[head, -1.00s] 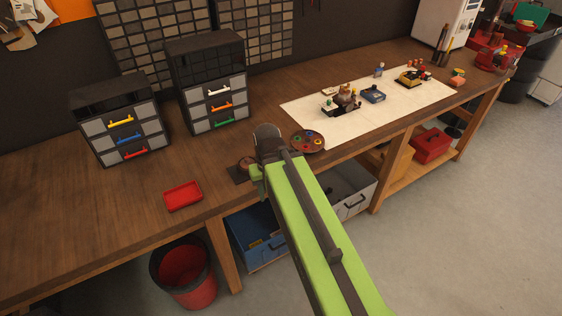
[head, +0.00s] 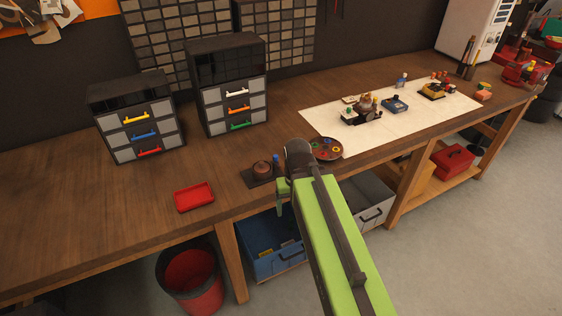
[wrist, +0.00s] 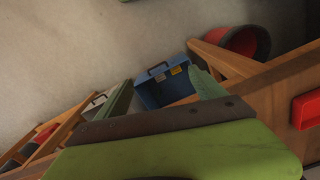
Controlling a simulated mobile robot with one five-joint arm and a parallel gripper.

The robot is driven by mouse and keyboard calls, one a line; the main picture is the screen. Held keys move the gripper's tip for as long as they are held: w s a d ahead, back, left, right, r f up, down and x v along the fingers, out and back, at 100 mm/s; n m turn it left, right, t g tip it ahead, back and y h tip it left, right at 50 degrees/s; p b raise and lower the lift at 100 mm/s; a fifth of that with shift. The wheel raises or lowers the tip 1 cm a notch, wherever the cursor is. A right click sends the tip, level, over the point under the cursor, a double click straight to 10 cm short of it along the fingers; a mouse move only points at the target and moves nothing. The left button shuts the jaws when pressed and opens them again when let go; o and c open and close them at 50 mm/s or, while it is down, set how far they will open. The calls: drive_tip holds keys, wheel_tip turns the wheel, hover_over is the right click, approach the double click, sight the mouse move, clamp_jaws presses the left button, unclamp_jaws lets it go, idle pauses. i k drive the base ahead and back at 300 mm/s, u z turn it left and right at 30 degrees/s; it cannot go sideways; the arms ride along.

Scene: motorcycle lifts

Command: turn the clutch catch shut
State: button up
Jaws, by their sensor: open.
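In the head view, a dark plate (head: 251,180) near the bench's front edge carries a small round brown part (head: 262,168). A short blue post (head: 276,160) stands just behind it. I cannot tell which piece is the clutch catch or how it is turned. My gripper (head: 283,192) is just right of the plate, at the bench's front edge, partly hidden by my green arm. In the wrist view, my gripper's green fingers (wrist: 161,88) are spread apart with nothing between them. The plate is not visible there.
A red tray (head: 194,197) lies left on the bench. Drawer cabinets (head: 234,85) stand behind. A round palette (head: 327,149) and a white mat (head: 425,126) with small models lie right. Below are a blue box (head: 270,245) and a red bin (head: 190,280). The bench's left front is clear.

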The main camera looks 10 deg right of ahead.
sight(275, 157)
drive_tip(key=u, duration=1.9)
drive_tip(key=k, duration=1)
drive_tip(key=z, duration=1.3)
drive_tip(key=i, duration=0.95)
drive_tip(key=z, duration=0.1)
